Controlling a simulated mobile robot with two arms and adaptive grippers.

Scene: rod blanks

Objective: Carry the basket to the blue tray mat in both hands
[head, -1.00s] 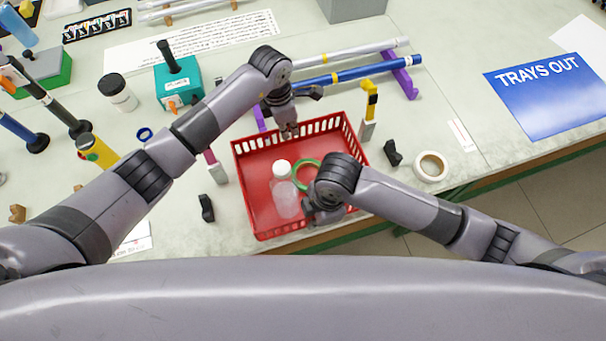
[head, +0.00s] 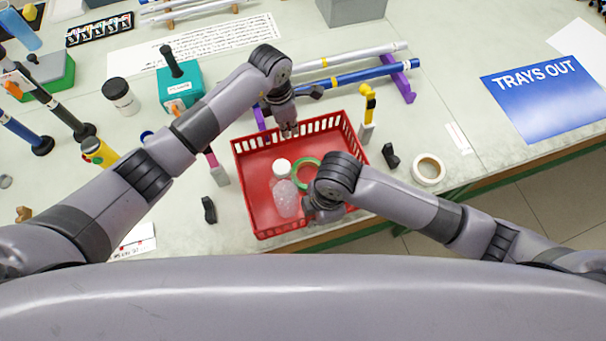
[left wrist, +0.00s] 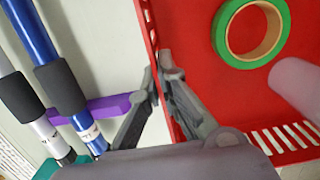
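The red basket (head: 262,160) stays level in front of me, with a translucent white-capped bottle (head: 286,197) and a green tape ring (head: 304,175) inside. My left gripper (head: 289,131) is at its far wall. In the left wrist view its fingers (left wrist: 160,78) close on the slotted wall, one on each side. My right gripper (head: 318,212) is at the near right part of the basket; its fingertips are hidden under the wrist, but the basket keeps level with both hands. The blue tray mat (head: 550,105), marked TRAYS OUT, lies on the bench at the right, bare.
Blue and silver rods (head: 350,74) lie on purple supports beyond the basket. A yellow-topped clamp (head: 368,105), a black block (head: 390,156) and a white tape roll (head: 428,170) stand right of the basket. Another black block (head: 209,210) is left. Bench around the mat is clear.

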